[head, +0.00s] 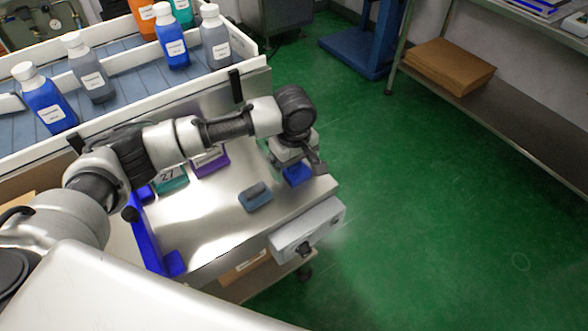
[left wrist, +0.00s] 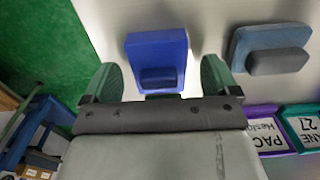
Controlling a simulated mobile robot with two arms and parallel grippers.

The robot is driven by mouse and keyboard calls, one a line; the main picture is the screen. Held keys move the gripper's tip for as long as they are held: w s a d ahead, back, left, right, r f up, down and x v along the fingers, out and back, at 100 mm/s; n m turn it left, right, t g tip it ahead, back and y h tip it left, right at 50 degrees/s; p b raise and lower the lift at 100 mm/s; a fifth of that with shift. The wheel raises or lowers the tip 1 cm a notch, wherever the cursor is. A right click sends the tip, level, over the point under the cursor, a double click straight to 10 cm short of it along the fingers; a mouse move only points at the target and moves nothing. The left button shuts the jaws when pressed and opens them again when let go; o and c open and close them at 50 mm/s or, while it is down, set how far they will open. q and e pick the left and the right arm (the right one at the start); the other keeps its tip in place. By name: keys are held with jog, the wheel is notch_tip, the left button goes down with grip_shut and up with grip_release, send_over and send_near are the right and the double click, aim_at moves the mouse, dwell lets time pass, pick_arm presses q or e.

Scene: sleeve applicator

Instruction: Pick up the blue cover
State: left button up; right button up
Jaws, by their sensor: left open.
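A bright blue cover (head: 297,174) with a raised grip lies near the right edge of the steel tabletop. My left gripper (head: 303,158) is above it in the head view and hides part of it. In the left wrist view the blue cover (left wrist: 157,50) lies between and just beyond the two open green-padded fingers of my left gripper (left wrist: 158,80). The fingers are empty; I cannot tell the exact height gap to the cover. My right gripper is not in view.
A grey-blue cover (head: 256,197) with a grey grip lies beside the blue one. Purple (head: 211,161) and teal (head: 172,182) labelled pieces lie behind it, partly under my arm. A white-railed conveyor (head: 150,109) with several bottles stands at the back left. Green floor is clear on the right.

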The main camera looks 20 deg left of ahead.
pick_arm(q)
jog(key=shift+f, duration=0.55)
jog(key=shift+r, duration=0.1)
jog(key=c, duration=1)
